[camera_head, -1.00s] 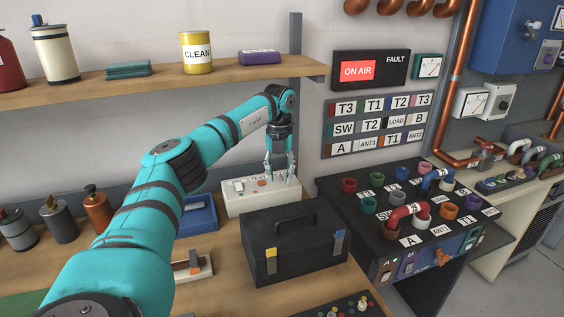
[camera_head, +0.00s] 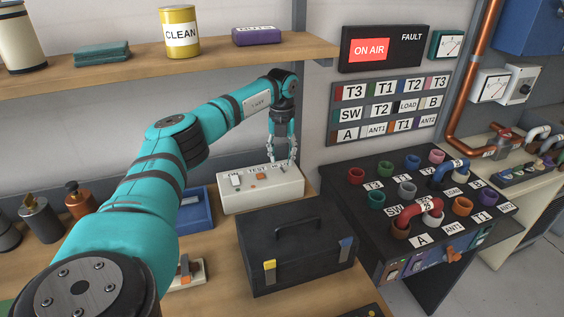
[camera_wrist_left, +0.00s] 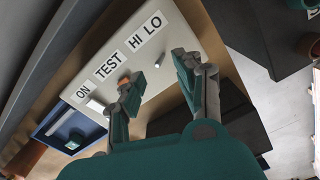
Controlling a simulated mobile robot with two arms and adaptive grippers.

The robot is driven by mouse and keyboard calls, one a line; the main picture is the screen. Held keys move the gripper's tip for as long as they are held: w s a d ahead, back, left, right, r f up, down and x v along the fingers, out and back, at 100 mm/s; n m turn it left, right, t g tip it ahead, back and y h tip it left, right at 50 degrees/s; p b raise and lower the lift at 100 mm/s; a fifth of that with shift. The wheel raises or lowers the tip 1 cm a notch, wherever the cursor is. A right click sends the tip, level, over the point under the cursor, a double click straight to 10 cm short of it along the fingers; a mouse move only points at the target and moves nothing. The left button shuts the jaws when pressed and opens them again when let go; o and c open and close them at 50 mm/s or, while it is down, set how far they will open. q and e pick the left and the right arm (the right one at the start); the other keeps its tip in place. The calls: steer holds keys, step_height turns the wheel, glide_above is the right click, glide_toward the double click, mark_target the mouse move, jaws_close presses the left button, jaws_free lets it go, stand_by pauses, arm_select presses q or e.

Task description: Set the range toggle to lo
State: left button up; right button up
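The white test box (camera_head: 240,201) stands on the wooden bench behind the black toolbox, and its top carries the labels ON, TEST, HI and LO. In the left wrist view the HI/LO label (camera_wrist_left: 145,32) is clear. A small metal range toggle (camera_wrist_left: 159,60) shows below that label, near the fingertips; which way it leans is too small to tell. My left gripper (camera_head: 283,161) points down just above the right end of the box. In the left wrist view its two fingers (camera_wrist_left: 155,80) are apart with nothing held between them. My right gripper is not in view.
The black toolbox (camera_head: 295,255) stands in front of the box, and a blue tray (camera_head: 194,212) lies to its left. A shelf (camera_head: 130,78) with a yellow CLEAN can (camera_head: 181,32) runs above. The patch panel (camera_head: 373,200) stands to the right.

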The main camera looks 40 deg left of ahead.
mark_target(282, 170)
arm_select(q)
steer(key=shift+w+a+f, duration=0.1)
steer(key=shift+f, duration=1.85)
